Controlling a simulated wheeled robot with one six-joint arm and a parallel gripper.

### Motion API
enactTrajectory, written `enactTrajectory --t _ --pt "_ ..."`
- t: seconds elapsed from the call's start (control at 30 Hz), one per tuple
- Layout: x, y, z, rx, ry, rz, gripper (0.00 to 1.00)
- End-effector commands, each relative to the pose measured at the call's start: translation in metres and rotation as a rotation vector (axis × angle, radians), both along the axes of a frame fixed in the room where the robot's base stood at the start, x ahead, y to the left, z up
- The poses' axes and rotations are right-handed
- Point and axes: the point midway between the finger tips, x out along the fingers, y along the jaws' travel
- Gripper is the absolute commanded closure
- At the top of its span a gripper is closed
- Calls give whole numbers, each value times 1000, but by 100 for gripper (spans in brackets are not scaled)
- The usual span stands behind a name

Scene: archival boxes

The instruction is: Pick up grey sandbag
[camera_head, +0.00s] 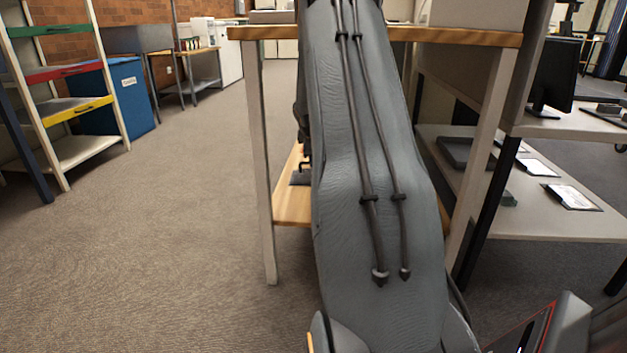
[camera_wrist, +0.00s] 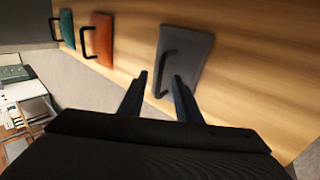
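The grey sandbag (camera_wrist: 192,50) lies on a light wooden surface (camera_wrist: 255,75) in the wrist view, right of centre, with a black loop handle facing my gripper. My gripper (camera_wrist: 160,76) is open; its two dark fingertips appear on either side of the handle in the picture. I cannot tell how deep they reach or whether they touch it. In the head view my arm hides most of the wooden shelf (camera_head: 291,206), and a small dark item (camera_head: 299,178) with a handle shows beside the arm.
An orange sandbag (camera_wrist: 103,40) and a teal sandbag (camera_wrist: 67,28), both with black handles, lie left of the grey one. In the head view table legs (camera_head: 262,165) flank my arm, and a desk (camera_head: 565,220) stands right. Carpet at left is clear.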

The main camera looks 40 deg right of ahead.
Motion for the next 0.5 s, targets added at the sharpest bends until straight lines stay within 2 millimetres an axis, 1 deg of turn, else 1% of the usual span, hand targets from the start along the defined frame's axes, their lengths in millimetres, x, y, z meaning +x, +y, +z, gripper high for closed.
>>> enactTrajectory --t 0.03,0.2,0.3,0.5 --pt "3 -3 -9 0 0 -1 69" --pt "10 -12 -25 0 0 -4 69" --pt "12 -15 -28 0 0 -4 69" --pt "12 -15 -26 0 0 -4 69"
